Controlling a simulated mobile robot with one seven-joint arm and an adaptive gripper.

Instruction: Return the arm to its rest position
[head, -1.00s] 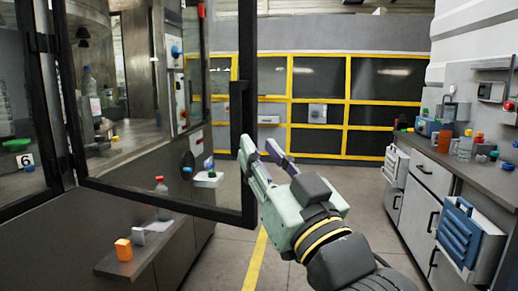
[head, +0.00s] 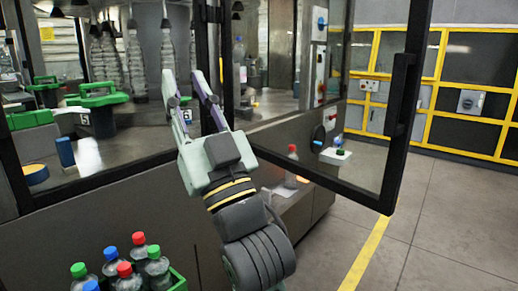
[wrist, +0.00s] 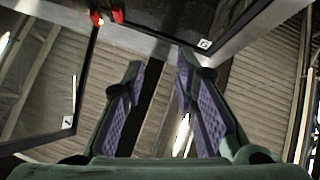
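My gripper (head: 187,89) is raised in front of the labelling machine in the head view, its fingers pointing up. The two fingers stand apart with nothing between them. The wrist view also shows my gripper (wrist: 157,75) open and empty, with the roof and glass panels beyond it. The arm's links run down from the gripper to the bottom of the head view. The arm's rest position is not marked by anything visible.
An open glass door with a black frame and handle (head: 402,95) stands right of my gripper. A green crate (head: 178,284) of capped bottles is at the lower left. Green clamps (head: 99,94) sit inside the machine. Clear floor (head: 440,215) lies at the right.

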